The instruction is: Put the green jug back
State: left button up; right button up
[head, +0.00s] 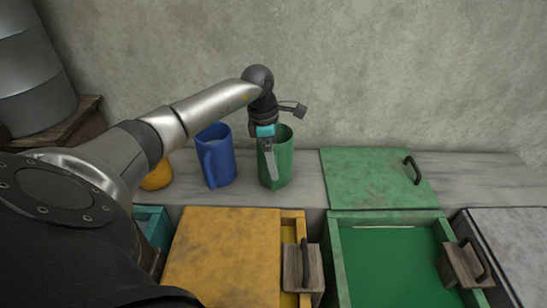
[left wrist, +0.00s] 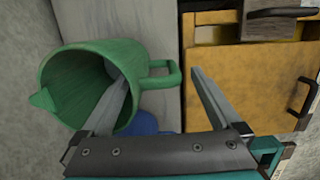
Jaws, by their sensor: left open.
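The green jug (head: 282,160) stands upright on the grey ledge at the back, right of a blue jug. In the left wrist view the green jug (left wrist: 85,85) shows its open mouth, its spout and its handle (left wrist: 168,76). My left gripper (head: 270,168) is over the jug from above, and its jaws are open. In the left wrist view one finger of the left gripper (left wrist: 158,74) overlaps the jug's mouth, and the other is beyond the handle, so the handle lies between them. Whether either finger touches the jug is unclear. My right gripper is not in view.
The blue jug (head: 217,160) and a partly hidden orange jug (head: 157,176) stand left on the ledge (head: 470,178). A green lid (head: 372,178) lies right. In front are an open, empty-looking green box (head: 395,262), a mostly covered yellow one (head: 225,255) and a grey-lidded one (head: 515,245).

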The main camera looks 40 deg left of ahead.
pick_arm(q)
notch_tip(320, 180, up, 12)
jog(key=s+a+p, duration=0.1)
jog(key=p, duration=0.1)
jog(key=shift+a, duration=0.25)
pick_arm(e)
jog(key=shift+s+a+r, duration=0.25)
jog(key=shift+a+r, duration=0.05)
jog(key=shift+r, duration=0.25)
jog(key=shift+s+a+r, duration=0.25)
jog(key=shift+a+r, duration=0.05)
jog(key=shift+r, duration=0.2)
